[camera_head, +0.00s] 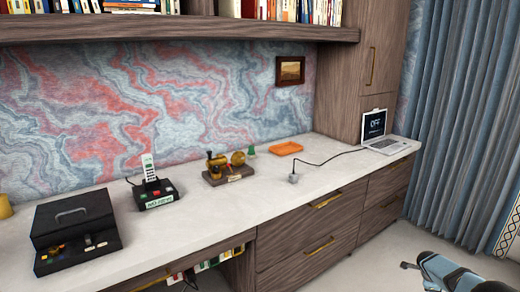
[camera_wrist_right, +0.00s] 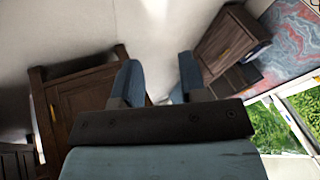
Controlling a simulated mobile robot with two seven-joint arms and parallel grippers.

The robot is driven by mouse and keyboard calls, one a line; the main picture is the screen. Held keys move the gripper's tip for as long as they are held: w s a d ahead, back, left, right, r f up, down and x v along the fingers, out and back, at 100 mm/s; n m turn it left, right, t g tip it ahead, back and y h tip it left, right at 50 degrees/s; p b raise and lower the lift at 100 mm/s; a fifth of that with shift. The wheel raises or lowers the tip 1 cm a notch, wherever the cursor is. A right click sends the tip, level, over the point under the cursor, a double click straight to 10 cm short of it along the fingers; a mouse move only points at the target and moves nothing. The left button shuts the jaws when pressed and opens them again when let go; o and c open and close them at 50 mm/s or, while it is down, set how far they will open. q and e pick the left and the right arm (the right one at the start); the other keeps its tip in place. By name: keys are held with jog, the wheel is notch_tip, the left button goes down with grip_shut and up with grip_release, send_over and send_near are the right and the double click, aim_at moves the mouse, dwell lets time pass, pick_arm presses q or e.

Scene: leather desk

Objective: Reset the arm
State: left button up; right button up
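My right arm shows at the lower right corner of the head view, over the floor and away from the desk (camera_head: 215,207). In the right wrist view my right gripper (camera_wrist_right: 159,76) has its two blue-grey fingers apart, with nothing between them. My left arm and left gripper are in neither view.
On the desk are a black box (camera_head: 75,232), a phone on a black base (camera_head: 157,196), a small brass model (camera_head: 228,167), an orange tray (camera_head: 286,148), and a laptop (camera_head: 383,140) with a cable. Drawers (camera_head: 310,245) run below. The right wrist view shows a dark wooden cabinet (camera_wrist_right: 82,100).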

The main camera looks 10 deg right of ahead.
jog(key=s+a+f+n+t+y, duration=0.1)
jog(key=s+a+f+n+t, duration=0.15)
jog(key=a+f+n, duration=0.6)
jog(key=s+a+f+n+t+y, duration=0.15)
jog(key=s+a+f+n, duration=0.3)
jog(key=a, duration=0.65)
jog(key=s+a+r+n+t+y, duration=0.1)
jog(key=s+a+n+y, duration=0.1)
jog(key=s+a+n, duration=0.5)
jog(key=s+a+r+n+t+y, duration=0.1)
jog(key=s+a+n+y, duration=0.2)
jog(key=a, duration=0.6)
jog(key=s+a+r+n+t+y, duration=0.1)
jog(key=s+a+r+n+t, duration=0.1)
jog(key=s+a+r+n, duration=0.55)
jog(key=s+a+r+n+t+y, duration=0.1)
jog(key=s+a+r+n, duration=0.35)
jog(key=r, duration=0.65)
jog(key=w+a+r+m+t, duration=0.15)
jog(key=a+m, duration=0.35)
jog(key=a, duration=0.7)
notch_tip(320, 180, up, 15)
jog(key=s+d+p, duration=0.1)
jog(key=d+p, duration=0.1)
jog(key=p, duration=1.8)
jog(key=shift+f+n, duration=0.15)
jog(key=shift+n, duration=0.15)
